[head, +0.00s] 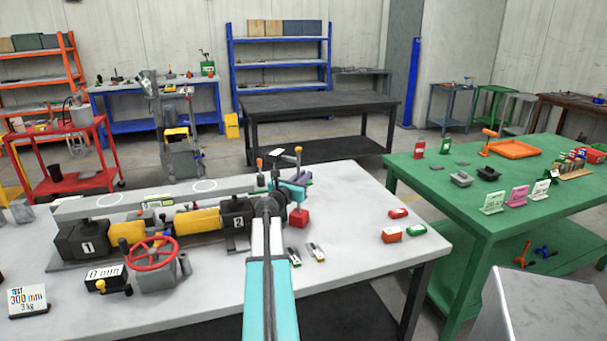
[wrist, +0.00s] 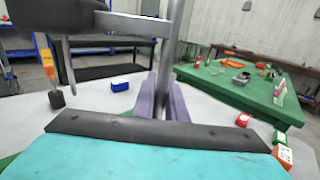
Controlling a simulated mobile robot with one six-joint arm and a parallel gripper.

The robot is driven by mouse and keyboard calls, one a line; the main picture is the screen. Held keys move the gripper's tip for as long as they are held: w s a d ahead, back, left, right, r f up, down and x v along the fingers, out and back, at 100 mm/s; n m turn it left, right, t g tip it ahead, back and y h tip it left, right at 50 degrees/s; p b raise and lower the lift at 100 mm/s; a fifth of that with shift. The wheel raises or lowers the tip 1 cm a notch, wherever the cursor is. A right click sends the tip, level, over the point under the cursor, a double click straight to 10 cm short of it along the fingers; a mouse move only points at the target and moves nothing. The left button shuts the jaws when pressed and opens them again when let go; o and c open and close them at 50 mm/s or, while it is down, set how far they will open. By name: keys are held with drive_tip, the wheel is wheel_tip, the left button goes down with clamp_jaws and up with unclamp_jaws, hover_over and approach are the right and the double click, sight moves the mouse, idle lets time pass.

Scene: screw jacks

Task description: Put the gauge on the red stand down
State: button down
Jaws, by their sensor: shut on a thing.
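The gauge stand has a red block base (head: 298,217), an upright grey post with a yellow knob on top, and a cross bar. The post also shows in the wrist view (wrist: 174,45). A dark gauge body (wrist: 48,14) hangs at the left end of the bar, with a thin grey stem pointing down. My gripper (wrist: 163,102) has purple fingers shut on the post. In the head view my gripper (head: 302,178) is above the red base, over the grey table's right half. The base is hidden in the wrist view; I cannot tell if it touches the table.
A jack rig with yellow cylinders (head: 198,220) and a red handwheel (head: 152,254) stands left on the grey table (head: 352,210). Small red and green blocks (head: 392,234) lie right. A blue box (wrist: 121,86) is beyond my gripper. A green table (head: 450,195) stands farther right.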

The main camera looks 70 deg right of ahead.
drive_tip(key=shift+r, duration=0.2)
drive_tip(key=c, duration=1.8)
unclamp_jaws()
drive_tip(key=shift+f, duration=0.15)
drive_tip(key=shift+a, duration=0.15)
drive_tip(key=w+a+b, duration=0.1)
drive_tip(key=a, duration=1)
drive_tip(key=shift+a, duration=0.4)
drive_tip(key=shift+o, duration=0.3)
